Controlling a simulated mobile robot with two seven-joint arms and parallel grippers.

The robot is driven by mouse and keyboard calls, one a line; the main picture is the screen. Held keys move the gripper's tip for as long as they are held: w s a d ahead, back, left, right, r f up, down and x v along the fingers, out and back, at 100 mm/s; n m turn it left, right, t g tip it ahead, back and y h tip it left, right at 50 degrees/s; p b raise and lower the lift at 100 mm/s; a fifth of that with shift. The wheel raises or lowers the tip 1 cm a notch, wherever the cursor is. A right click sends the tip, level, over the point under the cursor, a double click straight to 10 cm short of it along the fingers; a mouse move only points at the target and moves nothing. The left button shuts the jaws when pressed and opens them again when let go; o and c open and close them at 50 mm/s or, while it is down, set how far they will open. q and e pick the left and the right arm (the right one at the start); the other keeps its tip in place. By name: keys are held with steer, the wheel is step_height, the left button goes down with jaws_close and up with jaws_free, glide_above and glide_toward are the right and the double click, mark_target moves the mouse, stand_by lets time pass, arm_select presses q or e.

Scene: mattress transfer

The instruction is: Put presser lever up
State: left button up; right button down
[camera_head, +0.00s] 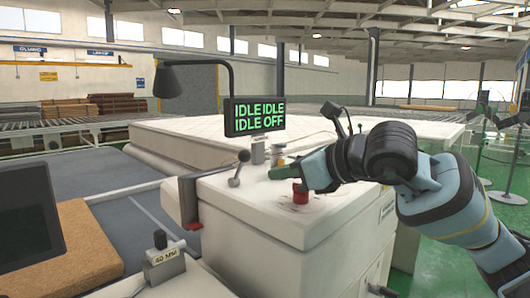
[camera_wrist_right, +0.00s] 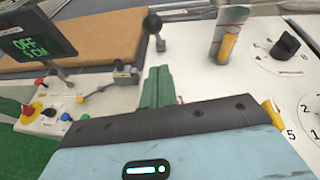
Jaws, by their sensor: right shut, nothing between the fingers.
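A lever with a black ball knob (camera_head: 243,156) and a grey stalk stands on the white machine cabinet (camera_head: 260,215), tilted to the right at its top. A black-ball lever (camera_wrist_right: 152,24) also shows near the top of the right wrist view. No label naming the presser lever is readable. My right gripper (camera_head: 284,171) is over the cabinet top, to the right of the lever and apart from it. Its green fingers (camera_wrist_right: 157,88) are together and empty in the right wrist view. My left gripper is not in view.
A display (camera_head: 254,116) reads IDLE IDLE, IDLE OFF. A red button (camera_head: 300,193) sits under my right gripper. A black dial knob (camera_wrist_right: 286,44) is at right in the wrist view.

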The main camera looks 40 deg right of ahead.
mark_target(241, 165)
steer(key=w, duration=0.1)
steer(key=w+p, duration=0.1)
steer(key=w+r, duration=0.1)
steer(key=shift+a+r+p, duration=0.1)
steer(key=shift+a+p, duration=0.25)
steer(key=shift+a, duration=0.05)
steer(key=shift+w+a+r, duration=0.15)
steer(key=shift+w, duration=0.35)
steer(key=shift+w+p, duration=0.2)
steer(key=shift+p, duration=0.1)
